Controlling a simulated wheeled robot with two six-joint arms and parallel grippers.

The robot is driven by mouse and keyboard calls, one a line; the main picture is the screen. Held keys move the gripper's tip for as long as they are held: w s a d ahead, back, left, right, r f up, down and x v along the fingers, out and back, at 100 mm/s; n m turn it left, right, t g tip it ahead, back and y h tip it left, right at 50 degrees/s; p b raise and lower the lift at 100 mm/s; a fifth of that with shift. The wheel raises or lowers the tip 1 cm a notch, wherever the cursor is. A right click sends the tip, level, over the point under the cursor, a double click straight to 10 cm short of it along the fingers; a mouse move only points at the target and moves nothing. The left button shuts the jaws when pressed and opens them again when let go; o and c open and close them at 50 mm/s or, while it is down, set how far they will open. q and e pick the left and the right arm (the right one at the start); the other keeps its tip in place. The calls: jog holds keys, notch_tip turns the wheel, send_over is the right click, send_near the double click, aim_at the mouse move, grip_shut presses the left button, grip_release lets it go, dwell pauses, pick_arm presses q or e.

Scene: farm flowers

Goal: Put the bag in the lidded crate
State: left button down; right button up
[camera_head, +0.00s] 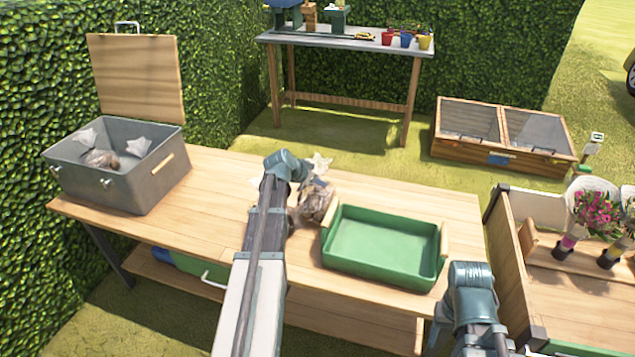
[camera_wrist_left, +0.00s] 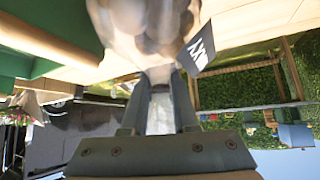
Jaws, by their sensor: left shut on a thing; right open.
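The grey lidded crate (camera_head: 150,185) stands at the left end of the wooden table. Its wooden lid (camera_head: 135,80) is up behind it, and the crate is open. Bags with pale tops and brownish contents (camera_head: 101,158) lie inside. My left gripper (camera_wrist_left: 160,78) is shut on the neck of a clear bag (camera_head: 317,203) with brown contents. The bag is beside the tray's left end; it fills the top of the left wrist view (camera_wrist_left: 140,25), with a dark tag. My arm hides the left fingers in the head view. My right gripper (camera_head: 440,320) is open at the lower right, mostly hidden.
A green tray (camera_head: 385,278), seemingly empty, sits on the table (camera_head: 215,200). A planter with wrapped flowers (camera_head: 594,213) is at right. Bare tabletop lies between crate and arm.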

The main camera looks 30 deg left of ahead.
notch_tip(320, 180, up, 18)
jog(key=p, duration=1.6)
jog(key=shift+f+p, duration=0.25)
jog(key=shift+p, duration=0.1)
jog(key=shift+f, duration=0.1)
jog(key=shift+c, duration=0.9)
